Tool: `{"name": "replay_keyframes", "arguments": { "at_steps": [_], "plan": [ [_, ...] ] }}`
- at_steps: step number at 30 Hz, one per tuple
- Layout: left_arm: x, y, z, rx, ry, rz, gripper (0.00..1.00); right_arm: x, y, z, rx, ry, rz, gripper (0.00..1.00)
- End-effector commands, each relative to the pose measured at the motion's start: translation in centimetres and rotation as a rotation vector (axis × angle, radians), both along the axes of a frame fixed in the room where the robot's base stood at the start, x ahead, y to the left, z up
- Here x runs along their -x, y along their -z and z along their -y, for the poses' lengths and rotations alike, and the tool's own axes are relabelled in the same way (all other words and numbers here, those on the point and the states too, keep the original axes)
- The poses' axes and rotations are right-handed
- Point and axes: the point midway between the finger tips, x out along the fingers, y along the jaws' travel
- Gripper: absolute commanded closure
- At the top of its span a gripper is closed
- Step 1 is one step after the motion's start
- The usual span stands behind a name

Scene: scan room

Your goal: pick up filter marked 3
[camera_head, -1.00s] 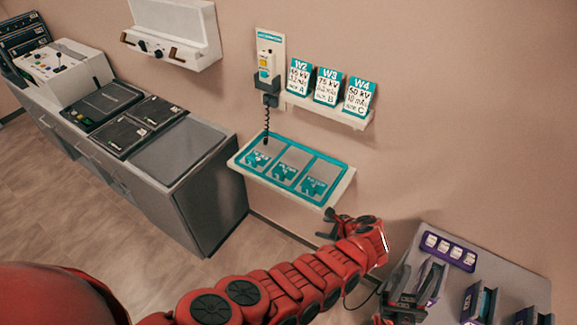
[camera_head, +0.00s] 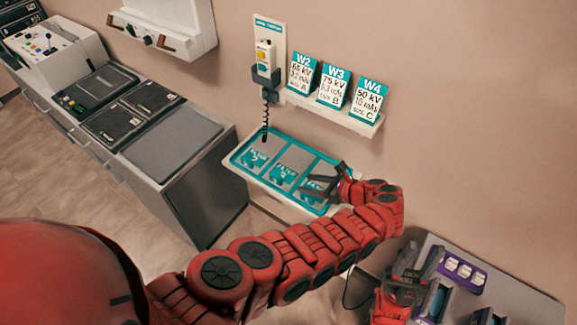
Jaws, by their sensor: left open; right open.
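Three teal filters lie in a row in the teal-framed white tray (camera_head: 236,163) on the wall: a left filter (camera_head: 257,158), a middle filter (camera_head: 283,174) and a right filter (camera_head: 312,196). Each has white lettering, but I cannot read the numbers surely. My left gripper (camera_head: 313,186) is open, its dark fingers pointing left over the right filter and partly hiding it. I cannot tell whether they touch it. My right gripper (camera_head: 410,262) is open at the lower right, beside the grey stand, far from the filters.
A corded hand control (camera_head: 264,55) hangs above the tray, its coiled cord reaching down to the tray's back. Several W cards (camera_head: 333,86) stand on a wall ledge above. A grey cabinet (camera_head: 200,190) is at left. A grey stand (camera_head: 520,295) with purple-trimmed holders is at right.

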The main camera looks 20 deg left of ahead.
Motion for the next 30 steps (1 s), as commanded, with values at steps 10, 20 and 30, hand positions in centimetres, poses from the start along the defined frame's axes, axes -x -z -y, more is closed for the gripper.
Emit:
{"name": "replay_keyframes", "arguments": {
  "at_steps": [10,20,30],
  "plan": [
    [-2.2,3.8,-6.0,0.001,-0.002,0.002,0.45,0.0,2.6,0.0,0.000,0.000,0.000,0.58],
    [-3.3,5.6,-9.1,0.002,-0.005,0.002,0.45,0.0,5.1,0.0,0.000,0.000,0.000,0.58],
    [-4.2,6.1,-11.1,0.000,-0.001,0.000,0.45,0.0,6.1,0.0,0.000,0.000,0.000,0.58]
  ]
}}
